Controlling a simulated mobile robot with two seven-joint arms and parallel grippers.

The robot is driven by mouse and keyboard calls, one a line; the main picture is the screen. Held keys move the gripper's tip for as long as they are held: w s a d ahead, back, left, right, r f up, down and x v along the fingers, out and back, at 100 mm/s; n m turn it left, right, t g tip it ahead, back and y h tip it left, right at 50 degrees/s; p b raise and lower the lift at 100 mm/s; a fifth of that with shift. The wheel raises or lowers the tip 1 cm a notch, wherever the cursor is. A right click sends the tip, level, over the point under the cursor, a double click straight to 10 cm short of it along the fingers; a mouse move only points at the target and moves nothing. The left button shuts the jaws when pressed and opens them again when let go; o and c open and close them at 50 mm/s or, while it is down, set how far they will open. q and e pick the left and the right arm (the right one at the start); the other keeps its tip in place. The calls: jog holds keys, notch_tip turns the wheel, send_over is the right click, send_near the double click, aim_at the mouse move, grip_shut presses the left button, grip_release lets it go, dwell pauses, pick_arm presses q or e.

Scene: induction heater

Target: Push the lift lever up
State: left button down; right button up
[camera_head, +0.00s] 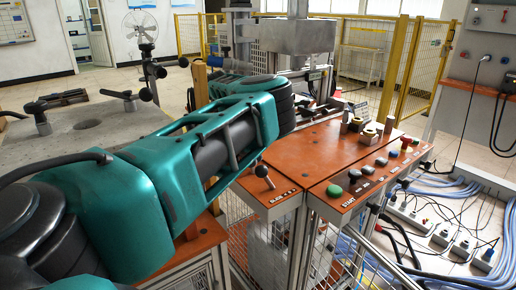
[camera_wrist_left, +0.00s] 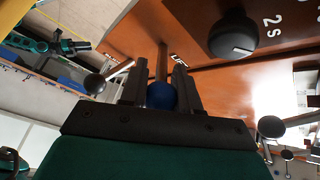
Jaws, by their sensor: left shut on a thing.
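In the left wrist view, my left gripper (camera_wrist_left: 160,72) is shut on a lever with a round blue knob (camera_wrist_left: 161,96). The knob sits between the two dark fingers, close to the palm, and a thin brownish rod runs on from it between the fingertips. My right gripper is in neither view.
An orange control panel (camera_head: 320,150) carries a green button (camera_head: 334,191), a black knob (camera_head: 355,177) and a small black-knobbed lever (camera_head: 261,170). A grey table (camera_head: 65,135) with black-knobbed handles stands left. Cables and power strips lie on the right. Yellow fencing (camera_head: 415,60) stands behind.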

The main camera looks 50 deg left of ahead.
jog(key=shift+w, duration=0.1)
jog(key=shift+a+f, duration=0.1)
pick_arm(q)
jog(key=c, duration=0.8)
grip_release()
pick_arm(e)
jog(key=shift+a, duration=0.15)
pick_arm(q)
jog(key=shift+r, duration=0.2)
notch_tip(320, 180, up, 20)
jog(key=p, duration=0.4)
jog(key=shift+f+p, duration=0.15)
jog(key=shift+p, duration=0.2)
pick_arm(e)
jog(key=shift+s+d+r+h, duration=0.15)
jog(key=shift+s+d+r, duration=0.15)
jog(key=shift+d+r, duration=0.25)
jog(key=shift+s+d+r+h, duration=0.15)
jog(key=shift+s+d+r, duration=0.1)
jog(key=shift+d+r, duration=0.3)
